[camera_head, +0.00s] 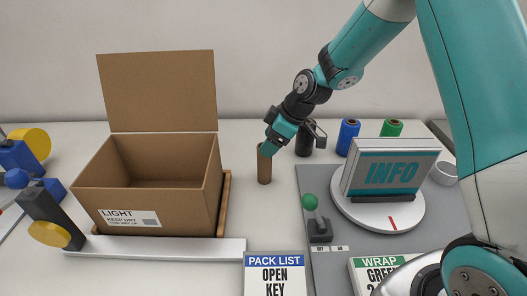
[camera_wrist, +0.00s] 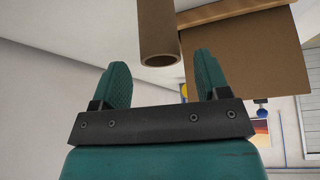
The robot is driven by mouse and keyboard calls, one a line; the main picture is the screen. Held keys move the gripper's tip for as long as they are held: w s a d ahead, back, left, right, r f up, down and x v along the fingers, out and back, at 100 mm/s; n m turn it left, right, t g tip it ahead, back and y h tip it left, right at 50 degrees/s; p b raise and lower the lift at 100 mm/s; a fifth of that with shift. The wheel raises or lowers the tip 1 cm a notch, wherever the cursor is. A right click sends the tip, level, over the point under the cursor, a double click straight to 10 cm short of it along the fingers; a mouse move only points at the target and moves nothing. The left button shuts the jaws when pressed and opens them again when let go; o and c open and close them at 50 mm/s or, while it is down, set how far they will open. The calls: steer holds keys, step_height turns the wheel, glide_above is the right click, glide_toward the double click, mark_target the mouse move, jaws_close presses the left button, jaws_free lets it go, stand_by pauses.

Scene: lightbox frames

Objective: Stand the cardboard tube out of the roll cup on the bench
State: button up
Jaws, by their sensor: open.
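The brown cardboard tube (camera_head: 264,168) stands upright on the bench, just right of the open carton. My gripper (camera_head: 270,147) is by the tube's top end, coming from the upper right. In the wrist view the tube (camera_wrist: 156,28) appears upside down, its hollow end between the two spread fingertips (camera_wrist: 164,68), with clear space on both sides. The gripper is open and holds nothing. A small white cup (camera_head: 444,173) stands at the right, partly hidden by my arm; I cannot tell whether it is the roll cup.
The open cardboard carton (camera_head: 150,205) stands left of the tube. An INFO box (camera_head: 392,172) sits on a round turntable (camera_head: 350,212). Bare bench lies in front of the tube.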

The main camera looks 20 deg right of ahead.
steer(key=v, duration=0.6)
steer(key=s+a+r+m+g, duration=0.1)
steer(key=s+a+r, duration=0.1)
steer(key=s, duration=0.7)
steer(key=s+a+r+m+g, duration=0.1)
steer(key=s+a+r+m, duration=0.1)
steer(key=s, duration=0.8)
steer(key=s+a+r+m+g+h, duration=0.1)
steer(key=s+a+r, duration=0.3)
steer(key=s, duration=0.5)
steer(key=shift+s+r+m+b, duration=0.35)
steer(key=shift+r+m, duration=0.25)
